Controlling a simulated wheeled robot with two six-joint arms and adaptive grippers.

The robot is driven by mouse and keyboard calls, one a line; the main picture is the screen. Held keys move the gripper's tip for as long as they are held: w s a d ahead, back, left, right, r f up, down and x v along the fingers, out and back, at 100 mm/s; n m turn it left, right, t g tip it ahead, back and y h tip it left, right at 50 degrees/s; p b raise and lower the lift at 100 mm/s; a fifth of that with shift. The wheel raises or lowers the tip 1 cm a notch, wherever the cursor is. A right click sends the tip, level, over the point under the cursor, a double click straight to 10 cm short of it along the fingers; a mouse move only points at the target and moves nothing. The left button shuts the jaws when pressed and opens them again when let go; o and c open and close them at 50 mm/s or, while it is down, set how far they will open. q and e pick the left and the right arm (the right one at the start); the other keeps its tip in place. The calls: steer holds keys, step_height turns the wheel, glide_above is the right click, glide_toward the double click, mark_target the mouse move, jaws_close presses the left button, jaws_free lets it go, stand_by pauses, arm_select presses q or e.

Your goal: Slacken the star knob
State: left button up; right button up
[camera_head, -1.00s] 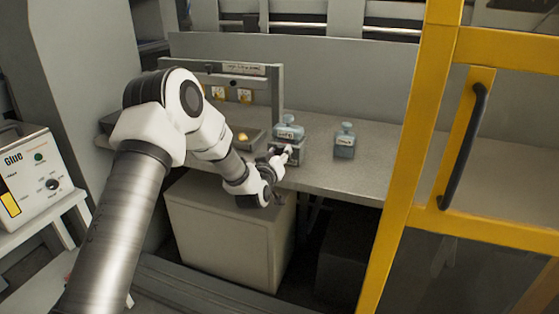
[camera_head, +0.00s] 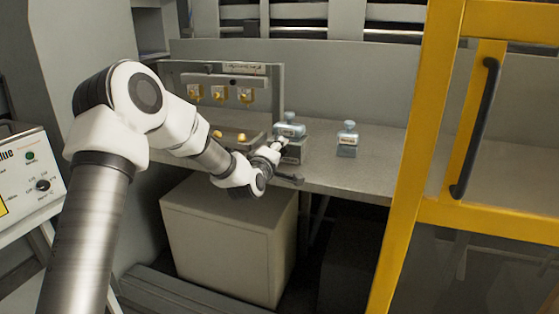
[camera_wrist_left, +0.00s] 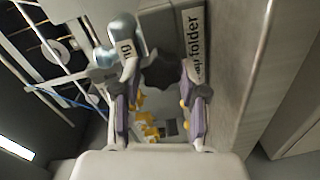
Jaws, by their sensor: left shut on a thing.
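The star knob (camera_wrist_left: 162,71) is dark and lobed. It sits between my left fingertips in the left wrist view, beside a grey block labelled "folder" (camera_wrist_left: 193,45), the label's first letters partly covered. My left gripper (camera_wrist_left: 159,78) is shut on the knob, one finger on each side. In the head view my left gripper (camera_head: 279,146) is at the small grey block (camera_head: 292,154) near the bench's front edge. The knob is too small or hidden to make out there. My right gripper is not in view.
A blue-grey bottle-shaped object (camera_head: 290,127) is at the block, and another (camera_head: 347,140) stands to its right on the grey bench (camera_head: 375,182). A frame with yellow fittings (camera_head: 218,69) is at left. A yellow guard post (camera_head: 408,180) with a door handle (camera_head: 474,128) bounds the right.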

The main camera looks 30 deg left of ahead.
arm_select(q)
steer(key=n+b, duration=0.5)
steer(key=n, duration=0.1)
steer(key=shift+a+f+h+b, duration=0.1)
steer(key=shift+f+h+b, duration=0.2)
steer(key=shift+f+b, duration=0.1)
steer(key=n+b, duration=0.3)
steer(key=n, duration=0.1)
steer(key=shift+r+n+b, duration=0.1)
steer(key=shift+n+b, duration=0.8)
steer(key=shift+n, duration=0.1)
steer(key=o, duration=1.1)
steer(key=shift+s, duration=0.1)
